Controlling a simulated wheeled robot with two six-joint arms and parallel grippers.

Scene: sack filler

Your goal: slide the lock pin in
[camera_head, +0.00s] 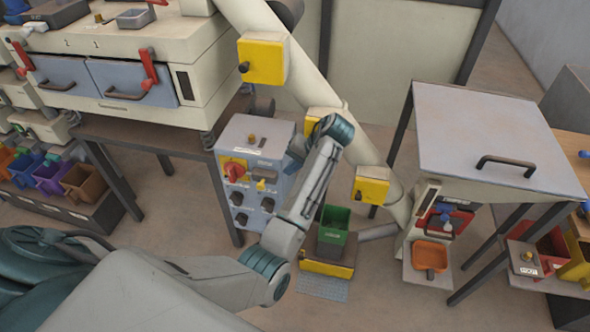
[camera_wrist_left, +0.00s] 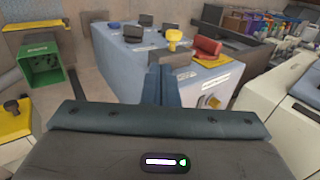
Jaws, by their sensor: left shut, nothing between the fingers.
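A blue-grey control box (camera_head: 250,205) stands in the middle of the head view. On its front a yellow knob (camera_head: 265,174) sits in a small grey bracket beside a red rotary switch (camera_head: 235,167). The yellow knob (camera_wrist_left: 175,38) and the red switch (camera_wrist_left: 207,48) show clearly in the left wrist view. The knob looks like the lock pin, but no label I can read confirms it. My left gripper (camera_head: 291,163) is at the box's right side, shut and empty. In the left wrist view its closed fingers (camera_wrist_left: 161,84) point at the box, apart from the knob.
A green bin (camera_head: 333,232) stands right of the box, below a slanted pipe (camera_head: 345,135) with yellow hatches. A white machine (camera_head: 150,45) on a table is at upper left. A grey-topped table (camera_head: 490,130) with a handle is at right.

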